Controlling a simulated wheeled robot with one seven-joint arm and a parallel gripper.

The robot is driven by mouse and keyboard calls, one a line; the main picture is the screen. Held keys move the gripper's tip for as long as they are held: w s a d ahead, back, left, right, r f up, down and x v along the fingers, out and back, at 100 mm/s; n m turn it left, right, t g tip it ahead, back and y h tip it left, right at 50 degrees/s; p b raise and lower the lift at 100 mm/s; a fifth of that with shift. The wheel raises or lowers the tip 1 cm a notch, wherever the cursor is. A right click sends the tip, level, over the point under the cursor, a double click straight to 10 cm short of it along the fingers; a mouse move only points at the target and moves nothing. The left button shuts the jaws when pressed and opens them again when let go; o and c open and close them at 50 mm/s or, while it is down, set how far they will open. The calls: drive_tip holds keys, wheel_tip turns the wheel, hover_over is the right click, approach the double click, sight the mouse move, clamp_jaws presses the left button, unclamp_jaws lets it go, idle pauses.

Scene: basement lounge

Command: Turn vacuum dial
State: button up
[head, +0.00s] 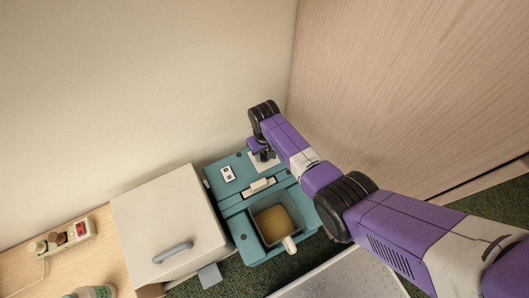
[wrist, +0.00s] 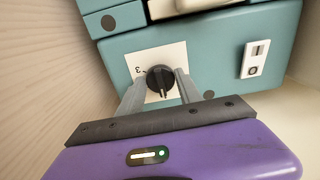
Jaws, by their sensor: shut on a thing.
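The vacuum dial is a round black knob (wrist: 160,79) on a white plate (wrist: 173,53) on the teal machine (wrist: 215,55). A mark like a "3" shows on the plate beside the knob. My gripper (wrist: 158,88) has a grey finger on each side of the knob and is shut on it. In the head view the teal machine (head: 236,226) stands on the floor side, and my arm reaches over its far end, hiding the knob. A container of brownish liquid (head: 272,226) sits in the machine's near part.
A white box with a grey handle (head: 172,222) stands left of the machine. A wooden panel (head: 420,90) rises close on the right, and a wall is behind. A power strip (head: 62,238) and a bottle (head: 92,292) are at lower left.

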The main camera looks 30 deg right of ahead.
sight(264, 155)
drive_tip(key=o, duration=1.3)
drive_tip(key=shift+o, duration=0.2)
drive_tip(key=shift+r+p, duration=1.65)
drive_tip(key=shift+r, duration=2.25)
